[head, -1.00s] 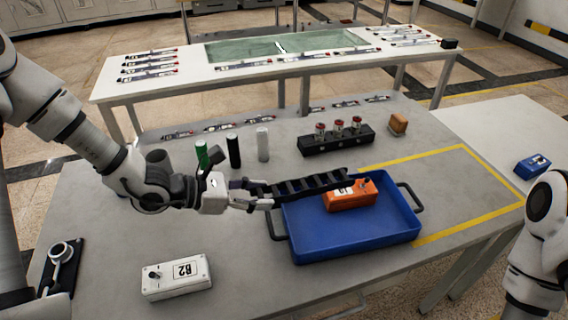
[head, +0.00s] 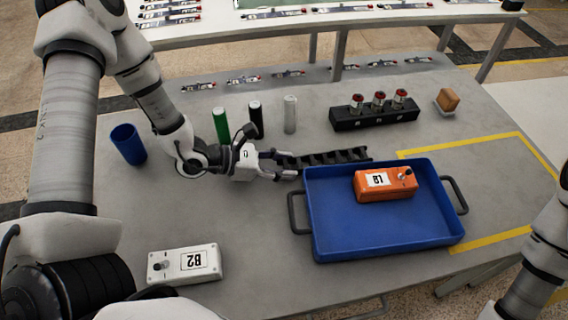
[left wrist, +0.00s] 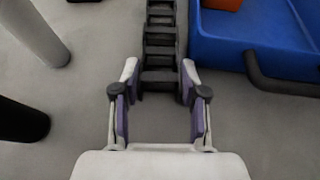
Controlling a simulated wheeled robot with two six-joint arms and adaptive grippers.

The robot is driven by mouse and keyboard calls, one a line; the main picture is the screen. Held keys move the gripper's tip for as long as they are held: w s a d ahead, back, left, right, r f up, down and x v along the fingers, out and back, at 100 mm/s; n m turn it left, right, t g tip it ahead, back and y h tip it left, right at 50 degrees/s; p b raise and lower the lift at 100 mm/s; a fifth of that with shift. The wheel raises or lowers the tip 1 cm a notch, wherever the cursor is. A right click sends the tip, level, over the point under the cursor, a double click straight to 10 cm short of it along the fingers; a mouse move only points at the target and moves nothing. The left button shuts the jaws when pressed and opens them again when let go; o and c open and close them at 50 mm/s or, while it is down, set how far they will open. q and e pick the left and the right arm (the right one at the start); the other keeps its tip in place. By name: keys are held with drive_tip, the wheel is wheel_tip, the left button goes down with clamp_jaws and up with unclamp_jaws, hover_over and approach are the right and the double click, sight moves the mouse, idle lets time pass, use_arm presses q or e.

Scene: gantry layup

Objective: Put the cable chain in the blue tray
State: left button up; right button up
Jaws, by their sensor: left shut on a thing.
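The cable chain (head: 325,157) is a black, ladder-like strip. In the head view it runs along the blue tray's far left edge; in the left wrist view the chain (left wrist: 160,40) lies left of the tray (left wrist: 262,37), outside it. My left gripper (head: 287,165) is shut on its near end, which sits between the fingertips (left wrist: 160,80). I cannot tell whether the chain touches the table. The blue tray (head: 340,240) holds an orange box (head: 384,184) marked L9. My right gripper is out of view.
Green (head: 221,126), black (head: 256,120) and grey (head: 290,115) cylinders stand behind the left gripper. A blue cup (head: 128,144) stands left. A black block with red-topped pieces (head: 375,113) stands behind the tray. A white B2 box (head: 184,264) lies in front.

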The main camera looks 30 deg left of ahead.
use_arm(q)
drive_tip(key=shift+r, duration=0.1)
drive_tip(key=shift+s, duration=0.1)
drive_tip(key=shift+f+b, duration=0.25)
drive_tip(key=shift+b, duration=0.05)
drive_tip(key=o, duration=1.2)
drive_tip(key=shift+r, duration=0.1)
